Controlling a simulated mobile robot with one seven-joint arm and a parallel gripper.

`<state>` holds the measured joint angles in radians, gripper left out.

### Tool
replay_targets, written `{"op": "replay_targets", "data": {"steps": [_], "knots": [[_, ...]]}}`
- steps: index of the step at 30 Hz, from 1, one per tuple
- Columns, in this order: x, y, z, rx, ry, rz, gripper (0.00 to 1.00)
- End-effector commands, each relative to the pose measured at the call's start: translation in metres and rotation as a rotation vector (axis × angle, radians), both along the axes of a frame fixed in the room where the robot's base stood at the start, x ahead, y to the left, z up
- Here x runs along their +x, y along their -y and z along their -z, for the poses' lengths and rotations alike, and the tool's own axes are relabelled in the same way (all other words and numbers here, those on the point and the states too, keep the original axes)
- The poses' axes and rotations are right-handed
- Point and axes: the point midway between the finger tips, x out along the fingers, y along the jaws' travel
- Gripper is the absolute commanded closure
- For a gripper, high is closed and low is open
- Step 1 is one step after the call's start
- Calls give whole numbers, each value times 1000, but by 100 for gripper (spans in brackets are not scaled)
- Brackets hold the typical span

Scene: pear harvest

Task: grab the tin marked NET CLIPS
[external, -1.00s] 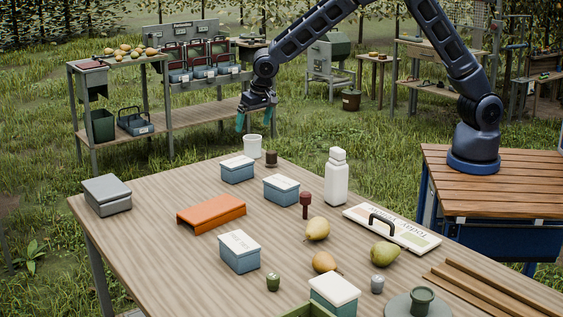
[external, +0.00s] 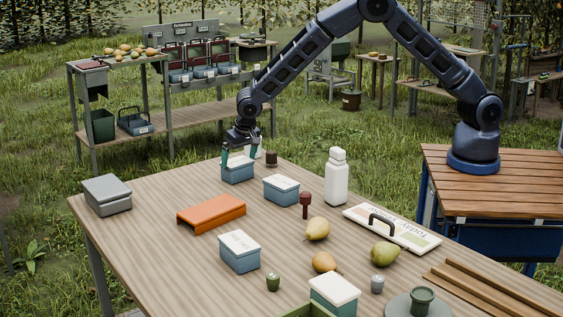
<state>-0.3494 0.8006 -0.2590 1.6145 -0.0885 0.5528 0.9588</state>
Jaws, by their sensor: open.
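Several blue tins with white lids stand on the wooden table: one at the far end (external: 238,174), one right of it (external: 281,191), one nearer the front (external: 240,256) and one at the front edge of the picture (external: 334,296). Their lid markings are too small to read, so I cannot tell which is NET CLIPS. My gripper (external: 239,157) is open, pointing down over the far-end tin. Its teal fingers show at the left and right of that tin's lid, which they partly hide. I cannot tell whether they touch it.
A white bottle (external: 336,178), a dark red stamp-like object (external: 305,204) and pears (external: 317,229) stand to the right. An orange bracket (external: 211,213) and a grey box (external: 107,195) lie left. The table's left front is clear.

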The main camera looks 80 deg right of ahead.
Motion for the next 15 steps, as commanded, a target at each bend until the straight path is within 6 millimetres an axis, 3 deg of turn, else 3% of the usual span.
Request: {"op": "replay_targets", "data": {"steps": [15], "knots": [[14,10,48,1,-1,1,0]]}}
